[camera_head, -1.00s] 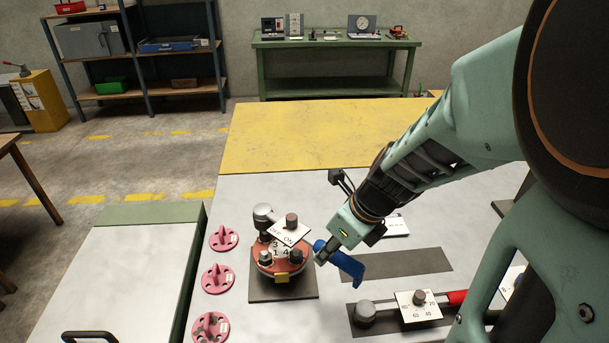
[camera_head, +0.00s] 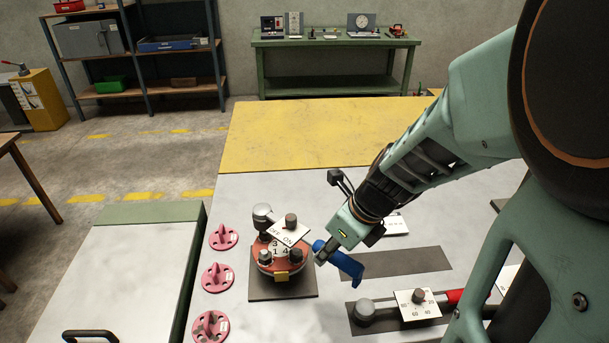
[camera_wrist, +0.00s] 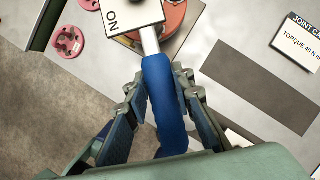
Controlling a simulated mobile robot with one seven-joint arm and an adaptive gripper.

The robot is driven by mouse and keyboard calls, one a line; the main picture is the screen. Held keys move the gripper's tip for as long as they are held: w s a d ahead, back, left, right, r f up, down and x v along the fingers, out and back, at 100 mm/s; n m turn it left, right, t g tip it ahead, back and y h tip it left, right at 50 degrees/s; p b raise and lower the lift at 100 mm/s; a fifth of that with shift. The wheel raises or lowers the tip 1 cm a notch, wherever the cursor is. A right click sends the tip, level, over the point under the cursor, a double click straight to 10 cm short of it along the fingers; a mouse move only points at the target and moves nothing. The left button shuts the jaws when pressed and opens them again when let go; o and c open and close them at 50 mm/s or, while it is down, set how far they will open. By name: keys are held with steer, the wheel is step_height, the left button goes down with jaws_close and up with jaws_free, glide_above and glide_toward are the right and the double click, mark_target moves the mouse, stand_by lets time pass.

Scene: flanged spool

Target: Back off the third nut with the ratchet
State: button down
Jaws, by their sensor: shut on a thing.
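A red flanged spool (camera_head: 268,263) stands on a dark square mat, with a number plate (camera_head: 281,248) and several nuts on top. The ratchet's head (camera_head: 264,211) is over the far side of the spool, at a nut it mostly hides. Its white ON/OFF plate (camera_head: 288,235) lies over the spool, and ON shows in the wrist view (camera_wrist: 118,18). My gripper (camera_head: 328,252) is shut on the ratchet's blue handle (camera_head: 346,265), to the right of the spool. In the wrist view my gripper's fingers (camera_wrist: 160,105) lie on both sides of the blue handle (camera_wrist: 165,110).
Several pink flanged parts (camera_head: 216,277) line the table's left side. A torque wrench with a red handle (camera_head: 453,297) and dial plate (camera_head: 417,304) lies at front right. An empty dark mat (camera_head: 405,264) lies behind it. A white card (camera_head: 396,224) is further back.

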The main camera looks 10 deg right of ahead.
step_height(320, 180, down, 4)
steer(key=b, duration=0.3)
steer(key=shift+f, duration=0.25)
stand_by(0.6)
steer(key=shift+w+d+n+g+y+b, duration=0.35)
steer(key=shift+w+d+n+b, duration=0.2)
steer(key=shift+w+d+n, duration=0.9)
steer(key=shift+w+a+m, duration=0.1)
steer(key=shift+w+m, duration=0.05)
steer(key=shift+m, duration=0.1)
steer(key=w+d+n, duration=0.1)
steer(key=w+d+n+g, duration=0.1)
steer(key=w, duration=0.1)
steer(key=shift+w+p, duration=0.3)
